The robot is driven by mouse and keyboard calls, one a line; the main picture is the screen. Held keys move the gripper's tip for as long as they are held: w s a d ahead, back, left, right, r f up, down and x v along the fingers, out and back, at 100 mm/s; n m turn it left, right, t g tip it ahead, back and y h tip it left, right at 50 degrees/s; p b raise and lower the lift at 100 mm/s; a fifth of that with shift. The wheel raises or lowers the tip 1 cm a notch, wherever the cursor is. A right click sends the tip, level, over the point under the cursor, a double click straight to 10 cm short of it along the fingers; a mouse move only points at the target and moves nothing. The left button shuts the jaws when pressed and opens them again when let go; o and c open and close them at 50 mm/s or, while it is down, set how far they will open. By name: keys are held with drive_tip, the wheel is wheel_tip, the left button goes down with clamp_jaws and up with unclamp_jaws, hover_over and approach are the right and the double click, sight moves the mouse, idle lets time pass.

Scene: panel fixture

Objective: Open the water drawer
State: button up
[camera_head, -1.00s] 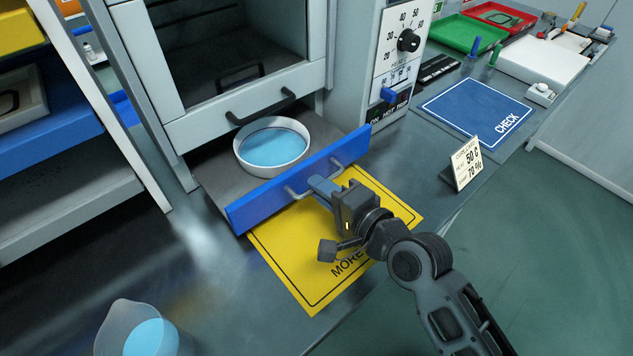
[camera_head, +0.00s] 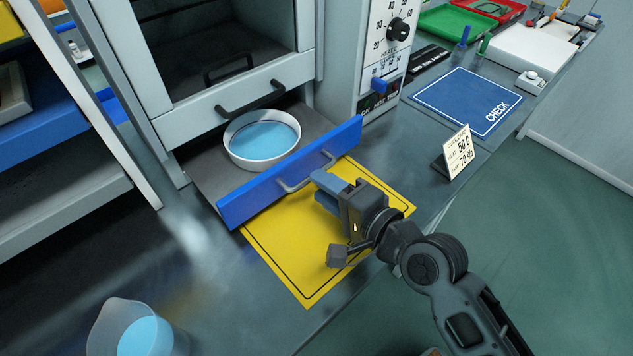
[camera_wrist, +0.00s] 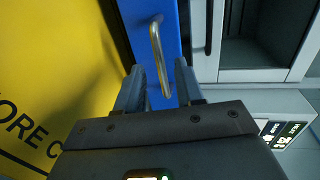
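The water drawer, with its blue front (camera_head: 240,200), is pulled out below the cabinet. A white bowl of blue liquid (camera_head: 262,140) sits in it. The drawer's metal handle (camera_head: 292,185) also shows in the wrist view (camera_wrist: 158,50). My gripper (camera_head: 322,188) is just in front of the handle, over the yellow mat. In the wrist view, my gripper's two blue-grey fingers (camera_wrist: 158,82) are spread apart, with the handle's bar showing in the gap between and beyond them. The fingers look open and empty, and the handle appears clear of their grip.
The yellow mat (camera_head: 290,270) lies on the counter below the drawer front. A jug of blue liquid (camera_head: 140,330) stands at the lower left. A small sign (camera_head: 456,153) and a blue CHECK mat (camera_head: 465,100) are to the right. The cabinet's dark handle (camera_head: 250,98) is above the bowl.

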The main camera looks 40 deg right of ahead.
drive_tip(key=v, duration=0.4)
drive_tip(key=shift+s+b, duration=0.3)
drive_tip(key=shift+s, duration=0.1)
drive_tip(key=s+a+r+n, duration=0.1)
drive_tip(key=s+r+n, duration=0.1)
drive_tip(key=s+n, duration=0.6)
drive_tip(key=s+a+r+n+h, duration=0.1)
drive_tip(key=s+n, duration=0.7)
drive_tip(key=s, duration=0.8)
drive_tip(key=shift+s+r+n+g+h, duration=0.3)
drive_tip(key=shift+s+r+g, duration=0.05)
drive_tip(key=shift+r+g, duration=0.05)
